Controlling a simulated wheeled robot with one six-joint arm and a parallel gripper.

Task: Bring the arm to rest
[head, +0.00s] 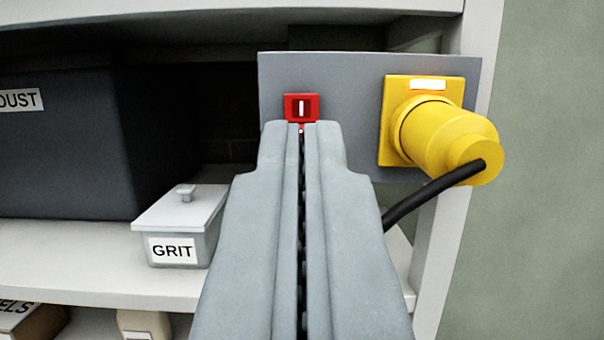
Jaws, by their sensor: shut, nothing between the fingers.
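My gripper (302,128) is shut and empty, seen from behind in the middle of the head view. Its tips point at a grey panel (350,80) and overlap the lower edge of a red switch (301,108) marked with a white bar. I cannot tell whether the tips touch the switch. The gripper hides part of the panel's lower area.
A yellow plug (440,135) with a black cable (430,195) sits on the panel's right. A lidded grey box labelled GRIT (182,228) stands on the shelf (80,265) at left. A large dark bin (70,150) is behind it. A white upright (455,230) borders the shelf at right.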

